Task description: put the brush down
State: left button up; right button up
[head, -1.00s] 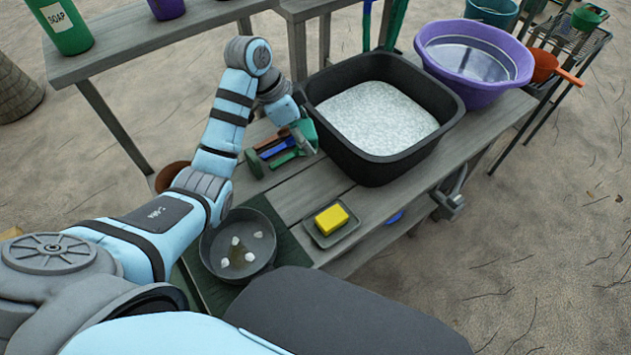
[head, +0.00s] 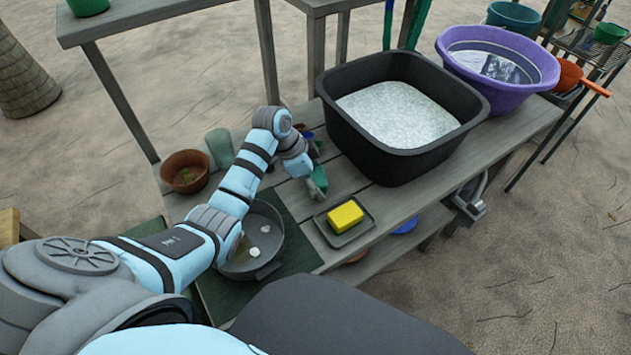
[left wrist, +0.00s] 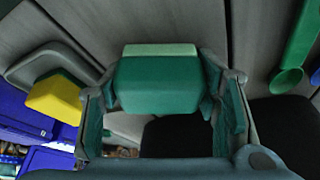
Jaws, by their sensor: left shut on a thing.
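The brush (head: 319,181) is a green thing at the end of my left arm, above the grey bench between the black tub and the sponge tray. In the left wrist view the brush (left wrist: 158,82) is a green block with a pale green edge, held between the two fingers. My left gripper (head: 310,178) is shut on it; its fingers also show in the left wrist view (left wrist: 162,92). I cannot tell whether the brush touches the bench. My right gripper is not in view.
A yellow sponge (head: 345,215) lies on a small grey tray (head: 335,238) just in front. A black tub (head: 400,165) of white material stands behind. A dark pan (head: 262,268) with pale pieces is at the front left, a brown pot (head: 185,172) farther left. Bare planks lie around the brush.

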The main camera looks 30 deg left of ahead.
pick_arm(q)
jog(key=shift+f, duration=0.25)
jog(key=o, duration=1.6)
jog(key=shift+s, duration=0.1)
jog(key=shift+c, duration=0.2)
jog(key=shift+f, duration=0.1)
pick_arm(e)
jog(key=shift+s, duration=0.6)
pick_arm(q)
jog(key=p+v, duration=0.3)
jog(key=v, duration=0.9)
jog(key=shift+w+r+p, duration=0.25)
jog(key=shift+r+p, duration=0.1)
jog(key=shift+r, duration=0.05)
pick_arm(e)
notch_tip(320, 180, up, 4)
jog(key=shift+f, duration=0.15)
